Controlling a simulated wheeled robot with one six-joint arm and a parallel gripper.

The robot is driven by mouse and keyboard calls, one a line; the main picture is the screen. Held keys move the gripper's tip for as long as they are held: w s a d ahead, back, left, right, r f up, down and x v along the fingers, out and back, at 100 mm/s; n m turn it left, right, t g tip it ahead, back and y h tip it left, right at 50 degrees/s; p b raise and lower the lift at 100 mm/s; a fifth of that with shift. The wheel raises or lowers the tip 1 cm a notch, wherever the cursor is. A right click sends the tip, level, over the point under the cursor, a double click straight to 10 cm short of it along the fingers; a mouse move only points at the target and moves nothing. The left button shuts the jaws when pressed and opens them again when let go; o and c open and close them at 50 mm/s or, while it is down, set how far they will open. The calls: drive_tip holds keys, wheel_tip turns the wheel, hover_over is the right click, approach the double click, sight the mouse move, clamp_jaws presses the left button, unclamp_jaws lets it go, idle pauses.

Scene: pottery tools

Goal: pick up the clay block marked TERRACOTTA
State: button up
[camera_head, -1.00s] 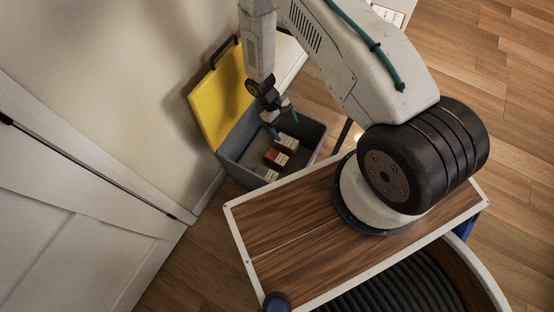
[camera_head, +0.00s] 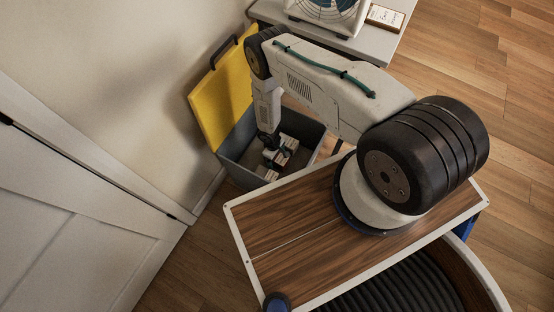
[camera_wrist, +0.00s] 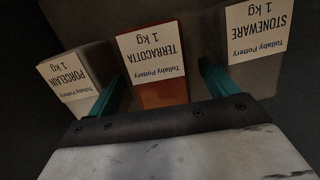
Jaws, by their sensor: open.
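The clay block marked TERRACOTTA (camera_wrist: 160,92) is reddish brown with a white label, and it is the middle block of three in the wrist view. My gripper (camera_wrist: 160,84) is open, with one teal finger on each side of this block. I cannot tell whether the fingers touch it. In the head view my gripper (camera_head: 272,150) is down inside the grey box (camera_head: 238,140), and my arm hides most of the blocks there.
The PORCELAIN block (camera_wrist: 78,72) is left of the left finger and the STONEWARE block (camera_wrist: 252,42) right of the right finger, both close. The box has a raised yellow lid (camera_head: 222,92). A fan (camera_head: 325,8) stands on a pale table (camera_head: 375,45).

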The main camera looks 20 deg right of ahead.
drive_tip(key=shift+d+f, duration=0.1)
drive_tip(key=shift+f, duration=0.75)
drive_tip(key=c, duration=1.7)
drive_tip(key=shift+r, duration=0.1)
drive_tip(key=shift+c, duration=0.7)
